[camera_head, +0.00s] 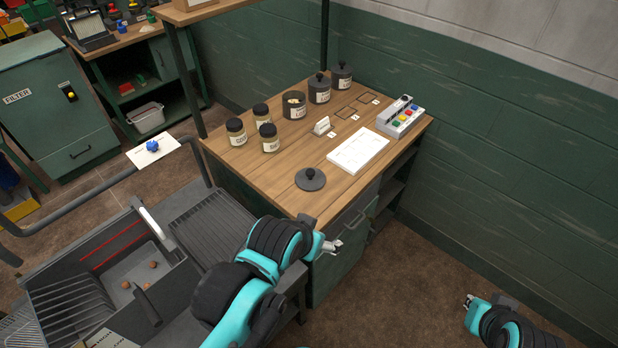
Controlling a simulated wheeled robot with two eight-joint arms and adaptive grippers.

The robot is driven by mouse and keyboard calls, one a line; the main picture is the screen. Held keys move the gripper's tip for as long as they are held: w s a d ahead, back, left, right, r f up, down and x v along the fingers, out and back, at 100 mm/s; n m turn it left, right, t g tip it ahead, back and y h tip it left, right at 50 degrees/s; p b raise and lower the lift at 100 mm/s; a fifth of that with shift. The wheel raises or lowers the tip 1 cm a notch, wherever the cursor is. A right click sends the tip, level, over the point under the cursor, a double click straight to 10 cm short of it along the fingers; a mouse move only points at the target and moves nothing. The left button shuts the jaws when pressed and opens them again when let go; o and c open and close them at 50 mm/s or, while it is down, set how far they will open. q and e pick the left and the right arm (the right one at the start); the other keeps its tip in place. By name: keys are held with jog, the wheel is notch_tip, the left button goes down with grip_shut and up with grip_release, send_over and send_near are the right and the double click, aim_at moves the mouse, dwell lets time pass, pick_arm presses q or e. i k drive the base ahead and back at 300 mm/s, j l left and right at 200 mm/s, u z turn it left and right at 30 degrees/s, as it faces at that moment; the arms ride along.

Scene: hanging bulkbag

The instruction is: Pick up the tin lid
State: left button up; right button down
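The tin lid (311,182) is a dark grey disc with a round knob on top. It lies flat on the wooden workbench (275,171), near the front edge. A dark open tin (294,108) with pale contents stands further back, beside two similar tins with lids on. My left gripper (334,246) is just off the bench's front edge, below and right of the lid, and apart from it. My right gripper (468,300) is low at the right, over the floor and far from the lid. Both grippers are too small in view to tell whether their fingers are open.
Small dark-capped jars (236,131) stand at the bench's left side. A bench post (185,80) rises at the left. Wood around the lid is clear.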

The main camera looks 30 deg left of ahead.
aim_at(308, 179)
jog(key=i+l, duration=0.3)
jog(key=i, duration=0.2)
jog(key=i+l, duration=0.3)
jog(key=i, duration=0.2)
